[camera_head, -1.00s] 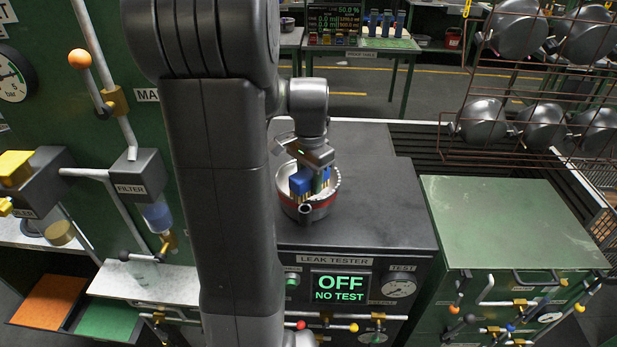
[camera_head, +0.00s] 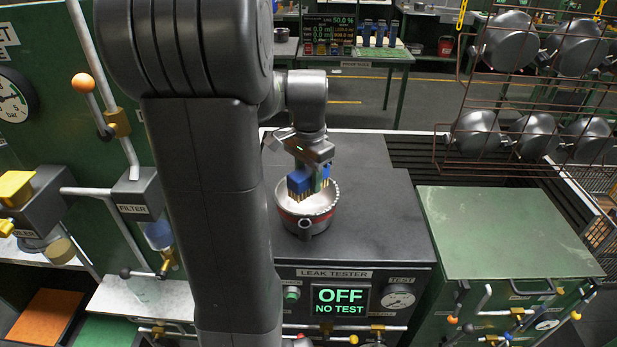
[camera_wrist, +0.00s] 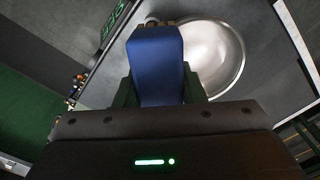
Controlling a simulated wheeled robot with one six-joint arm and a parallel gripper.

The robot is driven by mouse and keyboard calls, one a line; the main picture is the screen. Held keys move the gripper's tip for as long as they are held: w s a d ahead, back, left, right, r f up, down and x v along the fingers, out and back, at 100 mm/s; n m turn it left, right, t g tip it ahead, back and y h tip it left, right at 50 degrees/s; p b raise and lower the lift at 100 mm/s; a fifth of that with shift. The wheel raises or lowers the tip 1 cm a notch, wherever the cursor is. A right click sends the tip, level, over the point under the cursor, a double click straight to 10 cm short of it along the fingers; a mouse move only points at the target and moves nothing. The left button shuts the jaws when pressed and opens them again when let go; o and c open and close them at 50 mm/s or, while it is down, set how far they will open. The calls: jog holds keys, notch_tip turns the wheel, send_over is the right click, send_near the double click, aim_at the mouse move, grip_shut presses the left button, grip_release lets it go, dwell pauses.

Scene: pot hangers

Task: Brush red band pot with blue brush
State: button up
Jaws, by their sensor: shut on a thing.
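The pot with a red band (camera_head: 317,224) stands upright on the dark top of the leak tester in the head view. Its handle points toward the front. My gripper (camera_head: 316,172) is shut on the blue brush (camera_head: 299,183) and holds it over the pot, bristles down. Whether the bristles touch the pot is not clear. In the wrist view the blue brush (camera_wrist: 156,62) fills the space between the fingers, and the bright inside of the pot (camera_wrist: 215,55) shows behind it to the right.
The leak tester (camera_head: 375,215) reads OFF, NO TEST. A green cabinet (camera_head: 500,230) with a clear top stands to the right. Grey pots hang on a wire rack (camera_head: 480,130) at the upper right. More blue brushes (camera_head: 380,30) stand on a far table.

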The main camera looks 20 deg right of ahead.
aim_at(309, 169)
jog(key=shift+r, duration=3)
jog(key=shift+f, duration=0.1)
